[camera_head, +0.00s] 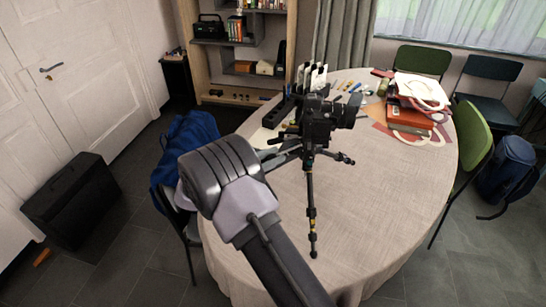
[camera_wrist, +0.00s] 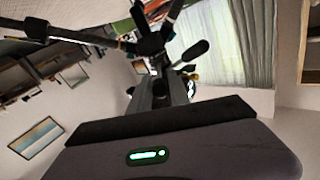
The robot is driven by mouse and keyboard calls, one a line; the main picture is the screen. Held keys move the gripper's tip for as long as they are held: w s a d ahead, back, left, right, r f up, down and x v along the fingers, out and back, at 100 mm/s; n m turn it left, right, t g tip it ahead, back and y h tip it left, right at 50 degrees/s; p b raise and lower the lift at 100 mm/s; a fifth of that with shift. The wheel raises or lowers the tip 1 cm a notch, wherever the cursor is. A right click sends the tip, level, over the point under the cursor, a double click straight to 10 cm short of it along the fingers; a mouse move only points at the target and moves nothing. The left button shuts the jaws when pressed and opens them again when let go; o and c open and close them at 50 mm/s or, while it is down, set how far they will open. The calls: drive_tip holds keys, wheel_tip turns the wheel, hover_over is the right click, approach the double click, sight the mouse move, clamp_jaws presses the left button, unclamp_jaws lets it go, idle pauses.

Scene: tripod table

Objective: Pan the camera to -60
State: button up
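A black camera (camera_head: 318,118) sits on a small black tripod (camera_head: 310,200) that stands on the round table (camera_head: 375,200). The lens end points to the right in the head view. My gripper (camera_head: 284,147) reaches in from the left at the height of the tripod head, close beside it. My arm hides part of it. In the wrist view the tripod (camera_wrist: 150,43) shows tilted, with dark legs and a handle spreading out beyond the gripper body. I cannot tell whether the fingers touch the handle or how far apart they are.
Books and papers (camera_head: 410,110) lie at the table's right rear. A black holder with white items (camera_head: 312,76) stands behind the camera. A black case (camera_head: 72,200) stands on the floor at left. The table's front is clear.

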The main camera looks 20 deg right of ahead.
drive_tip(key=shift+o, duration=1.2)
drive_tip(key=p+v, duration=0.4)
drive_tip(key=v, duration=1.3)
drive_tip(key=shift+a, duration=0.2)
drive_tip(key=shift+r, duration=0.1)
